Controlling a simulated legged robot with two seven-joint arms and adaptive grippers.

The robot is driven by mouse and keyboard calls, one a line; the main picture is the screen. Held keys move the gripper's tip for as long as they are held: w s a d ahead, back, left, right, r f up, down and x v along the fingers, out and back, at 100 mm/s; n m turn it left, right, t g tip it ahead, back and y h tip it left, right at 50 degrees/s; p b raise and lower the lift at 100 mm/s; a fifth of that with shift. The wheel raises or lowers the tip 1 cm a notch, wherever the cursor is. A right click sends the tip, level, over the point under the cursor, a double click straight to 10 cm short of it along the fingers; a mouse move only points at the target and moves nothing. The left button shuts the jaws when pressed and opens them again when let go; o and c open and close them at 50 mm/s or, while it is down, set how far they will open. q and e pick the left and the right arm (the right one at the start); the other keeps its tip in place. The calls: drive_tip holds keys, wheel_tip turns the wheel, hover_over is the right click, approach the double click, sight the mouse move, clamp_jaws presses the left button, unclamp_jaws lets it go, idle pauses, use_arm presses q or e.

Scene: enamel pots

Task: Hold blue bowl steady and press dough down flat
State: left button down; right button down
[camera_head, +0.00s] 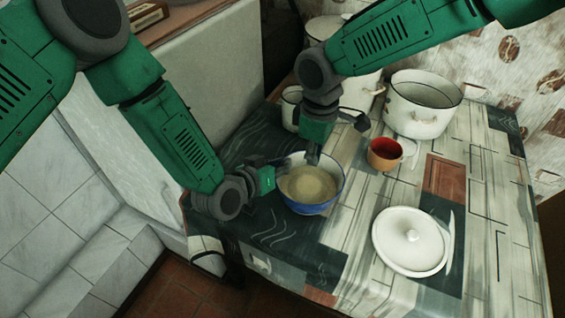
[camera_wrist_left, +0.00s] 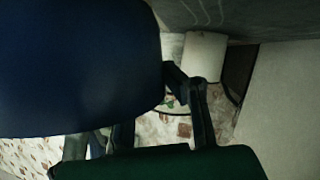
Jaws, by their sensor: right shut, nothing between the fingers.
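The blue bowl (camera_head: 312,208) stands upright on the patterned table, white inside with a blue outside. Pale beige dough (camera_head: 308,185) lies in it as a rounded mass. My left gripper (camera_head: 279,168) is at the bowl's left rim, with its fingers at the wall and shut on it. In the left wrist view the bowl's dark blue outside (camera_wrist_left: 75,70) fills the left side and hides part of the fingers. My right gripper (camera_head: 312,157) is shut and empty, pointing down above the back part of the bowl; its tips are small and dark here.
An orange cup with a red inside (camera_head: 384,155) stands right of the bowl. A large white pot (camera_head: 420,120) is behind it. A white lid (camera_head: 409,243) lies at the front right. More pale pots (camera_head: 358,92) stand at the back, partly behind my right arm.

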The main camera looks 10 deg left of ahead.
use_arm(q)
drive_tip(key=c, duration=1.6)
unclamp_jaws()
drive_tip(key=shift+c, duration=0.2)
